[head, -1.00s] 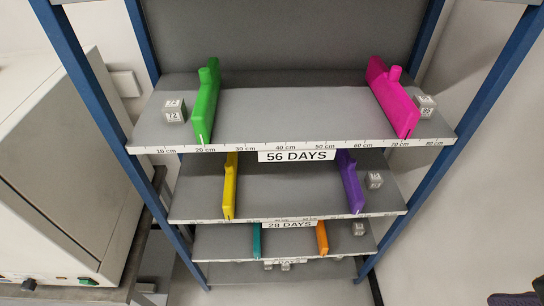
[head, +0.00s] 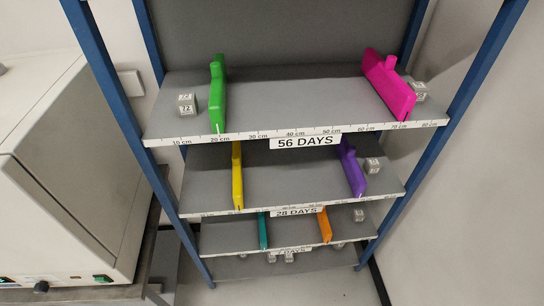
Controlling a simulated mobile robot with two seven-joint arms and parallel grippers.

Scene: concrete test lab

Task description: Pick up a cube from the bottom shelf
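The bottom shelf (head: 232,268) is the lowest level of the blue-posted rack. Small grey cubes (head: 289,257) sit on it near the middle, partly under the edge of the shelf above, which hides the space behind. Another grey cube (head: 338,245) shows in part farther right at the edge of the shelf above; I cannot tell clearly which level it is on. Neither gripper is in view.
Higher shelves hold a green divider (head: 217,95), a pink one (head: 390,87), yellow, purple, teal and orange dividers, and labelled cubes (head: 187,104). A white machine (head: 70,175) stands close at the left. A wall is at the right. Floor (head: 330,290) shows in front.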

